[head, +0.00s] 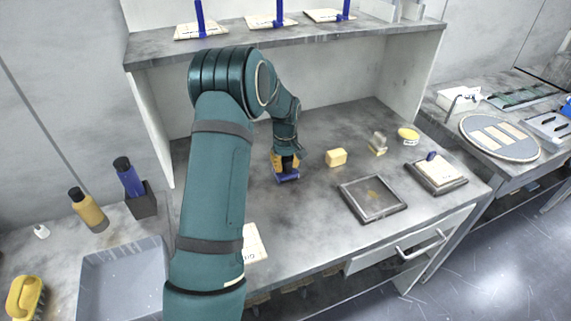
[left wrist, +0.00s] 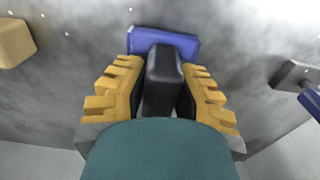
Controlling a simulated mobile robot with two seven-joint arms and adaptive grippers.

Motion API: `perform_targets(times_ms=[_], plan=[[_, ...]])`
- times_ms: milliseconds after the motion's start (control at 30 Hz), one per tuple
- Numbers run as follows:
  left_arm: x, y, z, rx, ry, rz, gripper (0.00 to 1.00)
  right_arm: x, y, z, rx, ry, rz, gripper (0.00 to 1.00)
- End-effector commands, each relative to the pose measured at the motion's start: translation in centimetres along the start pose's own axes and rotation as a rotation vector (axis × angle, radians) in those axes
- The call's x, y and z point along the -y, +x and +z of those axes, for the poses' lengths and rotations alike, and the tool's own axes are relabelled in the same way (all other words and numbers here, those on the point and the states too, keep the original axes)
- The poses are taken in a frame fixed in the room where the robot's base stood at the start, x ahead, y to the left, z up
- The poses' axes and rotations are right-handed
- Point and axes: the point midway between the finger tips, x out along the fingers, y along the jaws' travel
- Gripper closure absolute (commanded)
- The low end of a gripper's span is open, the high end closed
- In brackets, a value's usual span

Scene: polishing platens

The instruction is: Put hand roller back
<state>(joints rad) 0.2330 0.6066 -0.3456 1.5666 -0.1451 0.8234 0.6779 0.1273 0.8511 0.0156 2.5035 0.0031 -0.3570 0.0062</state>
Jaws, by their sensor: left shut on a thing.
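The hand roller has a blue roller head (head: 288,178) and a dark handle (left wrist: 162,80). My left gripper (head: 286,162) is shut on the handle, with its yellow ridged fingers (left wrist: 160,95) on either side in the left wrist view. The blue head shows beyond the fingers, at or just above the grey worktop (head: 300,205); I cannot tell whether it touches. My left arm hides part of the bench. My right gripper is not in view.
A yellow block (head: 336,157) sits right of the roller. A framed dark plate (head: 348,204) lies in front of it. Blue (head: 128,177) and yellow (head: 90,210) bottles and a grey tray (head: 122,277) stand left. A shelf (head: 300,33) runs above.

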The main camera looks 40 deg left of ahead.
Motion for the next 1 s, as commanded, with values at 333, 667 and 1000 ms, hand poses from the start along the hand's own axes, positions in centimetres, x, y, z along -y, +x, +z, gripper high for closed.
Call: perform_targets(times_ms=[333,667,1000], plan=[[0.1,1.1,0.2,0.007,0.0,-0.006,0.66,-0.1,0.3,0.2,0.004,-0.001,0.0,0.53],[0.2,1.1,0.2,0.007,0.0,-0.007,0.54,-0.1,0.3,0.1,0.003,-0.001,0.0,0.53],[0.0,-3.9,0.1,0.001,0.002,-0.002,0.54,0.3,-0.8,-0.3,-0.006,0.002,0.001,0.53]])
